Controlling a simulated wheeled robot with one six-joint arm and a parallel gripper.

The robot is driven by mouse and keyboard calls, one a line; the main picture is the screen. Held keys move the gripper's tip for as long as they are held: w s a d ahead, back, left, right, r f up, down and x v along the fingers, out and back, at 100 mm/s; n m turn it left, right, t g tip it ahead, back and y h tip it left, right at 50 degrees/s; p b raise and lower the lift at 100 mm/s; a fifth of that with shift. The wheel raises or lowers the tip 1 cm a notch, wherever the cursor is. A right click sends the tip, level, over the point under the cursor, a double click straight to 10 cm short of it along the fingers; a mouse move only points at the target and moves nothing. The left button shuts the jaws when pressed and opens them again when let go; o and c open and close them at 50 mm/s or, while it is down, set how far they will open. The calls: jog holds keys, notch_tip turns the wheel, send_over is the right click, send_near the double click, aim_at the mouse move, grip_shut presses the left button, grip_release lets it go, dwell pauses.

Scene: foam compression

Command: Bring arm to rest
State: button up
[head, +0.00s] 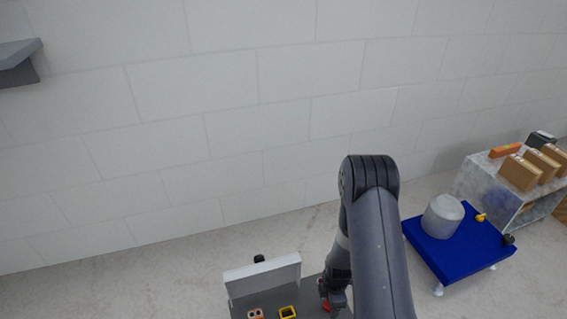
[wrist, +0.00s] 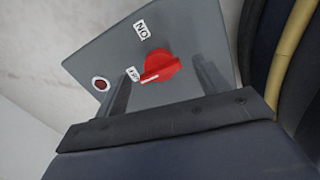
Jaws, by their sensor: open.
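My arm (head: 375,230) reaches down in front of the wall in the head view, with my gripper (head: 337,297) low near the bottom edge. In the wrist view my gripper (wrist: 162,70) is open. Its two dark fingers stand apart, one on each side of a red rotary knob (wrist: 160,66) on a grey panel (wrist: 100,55). I cannot tell whether the fingers touch the knob. The knob's white line points at the lower-left label (wrist: 132,73), which is hard to read; the other label (wrist: 141,30) reads ON.
A small round red part (wrist: 100,84) sits on the panel. A white-and-grey unit (head: 262,274) stands beside my gripper. On the right are a blue table (head: 450,262) with a grey cylinder (head: 442,217) and a shelf (head: 485,185) with boxes. Left of the unit the floor is clear.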

jog(key=m, duration=0.4)
jog(key=shift+p, duration=0.3)
jog(key=m, duration=0.4)
jog(key=shift+p, duration=0.4)
jog(key=m+p, duration=0.1)
jog(key=m, duration=0.3)
jog(key=m+p, duration=0.1)
jog(key=m, duration=0.2)
jog(key=shift+m, duration=0.3)
jog(key=shift+r+p, duration=0.35)
jog(key=shift+r, duration=0.8)
